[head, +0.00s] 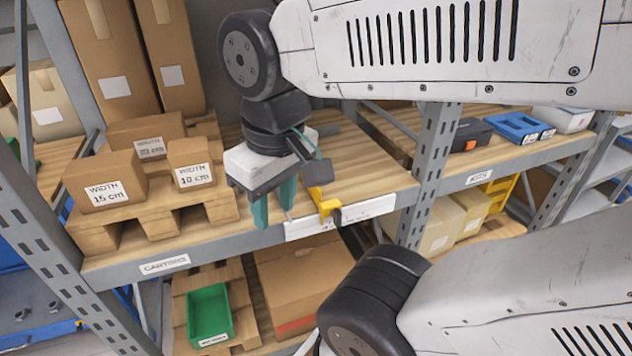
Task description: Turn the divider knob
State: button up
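A yellow fitting (325,205) stands at the front edge of the middle shelf, with a hooked end over the white label strip. It looks like the divider knob, but I cannot tell its exact shape. My gripper (274,210) points down just left of it, in front of the shelf edge in the picture. Its two teal fingers are apart, with nothing visible between them. The gripper's body and a dark bracket hide the shelf behind the yellow fitting. I cannot tell whether a finger touches it.
Cartons marked 15 cm (104,181) and 10 cm (190,165) sit on a pallet (150,225) to the left. A grey upright (428,175) stands to the right. Below are a green bin (209,316) and a large carton (300,278). The shelf right of the fitting looks clear.

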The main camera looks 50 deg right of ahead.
aim_at(337, 213)
jog(key=u, duration=0.75)
jog(key=k, duration=0.9)
jog(key=z, duration=1.15)
